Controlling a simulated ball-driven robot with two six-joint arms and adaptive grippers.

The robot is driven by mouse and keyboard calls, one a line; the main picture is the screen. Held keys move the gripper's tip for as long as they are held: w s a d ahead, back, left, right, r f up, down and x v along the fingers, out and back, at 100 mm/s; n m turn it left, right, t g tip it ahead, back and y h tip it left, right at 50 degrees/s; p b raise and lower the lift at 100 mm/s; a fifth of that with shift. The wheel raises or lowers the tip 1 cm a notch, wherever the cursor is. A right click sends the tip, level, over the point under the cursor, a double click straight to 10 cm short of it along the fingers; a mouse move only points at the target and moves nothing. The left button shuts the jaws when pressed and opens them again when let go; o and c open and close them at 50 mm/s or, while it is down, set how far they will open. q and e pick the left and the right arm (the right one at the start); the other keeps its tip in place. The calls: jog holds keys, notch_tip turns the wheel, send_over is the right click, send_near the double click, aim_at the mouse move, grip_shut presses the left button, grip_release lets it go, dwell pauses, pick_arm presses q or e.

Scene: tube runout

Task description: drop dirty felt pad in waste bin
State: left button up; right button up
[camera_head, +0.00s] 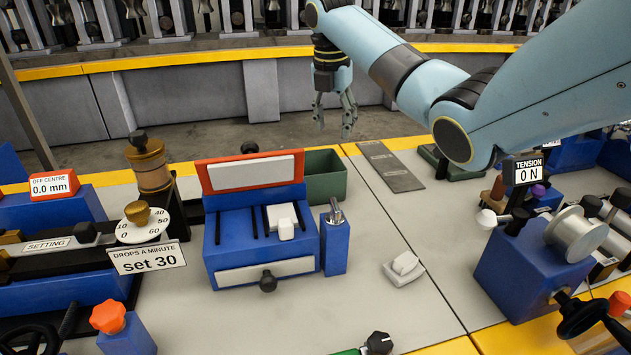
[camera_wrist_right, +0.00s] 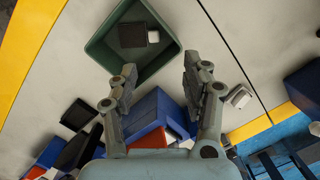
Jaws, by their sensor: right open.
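The green waste bin (camera_head: 326,188) stands behind the blue box on the grey table; in the right wrist view its rim (camera_wrist_right: 92,48) shows at the top. A dark square piece with a small pale block (camera_wrist_right: 153,37) lies inside the bin; it looks like the dirty felt pad. In the head view the bin's inside is mostly hidden. My right gripper (camera_head: 334,114) is open and empty, fingers pointing down, raised near the bin's far side. It also shows in the right wrist view (camera_wrist_right: 159,66), fingers apart. My left gripper is out of view.
A blue box (camera_head: 232,245) with slots and a white block (camera_head: 285,229) stands in front of the bin. A small white block on a base (camera_head: 403,270) lies to its right. A blue winder unit (camera_head: 520,275) is at right, a dial (camera_head: 143,228) at left.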

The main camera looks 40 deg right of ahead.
jog(key=r, duration=0.5)
jog(key=shift+s+a, duration=0.15)
jog(key=shift+a, duration=0.2)
